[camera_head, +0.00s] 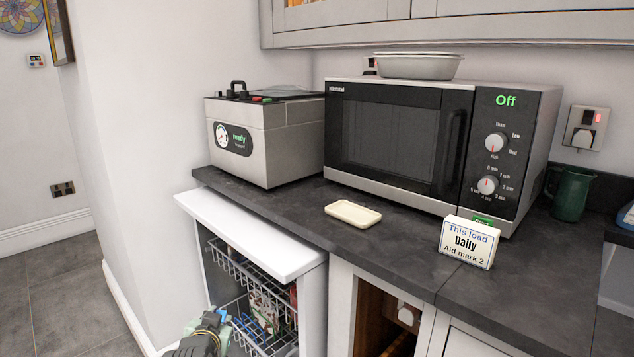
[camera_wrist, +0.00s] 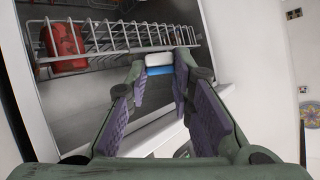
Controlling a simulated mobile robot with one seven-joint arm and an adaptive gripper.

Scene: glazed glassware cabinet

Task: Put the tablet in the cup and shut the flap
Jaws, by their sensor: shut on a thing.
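In the wrist view my gripper (camera_wrist: 160,78) is shut on a small white and blue block, the tablet (camera_wrist: 160,70), held at the fingertips. In the head view my gripper (camera_head: 221,320) is at the bottom, by the front of an open white dishwasher (camera_head: 250,235); a small blue-green spot shows at its tip. The wrist view shows a pale surface below the fingers, which looks like the lowered door (camera_wrist: 225,92). A rounded edge shows low between the fingers, too hidden to identify. I cannot make out the cup or its flap.
Wire racks (camera_wrist: 110,40) with a red item (camera_wrist: 62,42) lie inside the dishwasher, beyond my fingertips. A microwave (camera_head: 400,135) stands behind.

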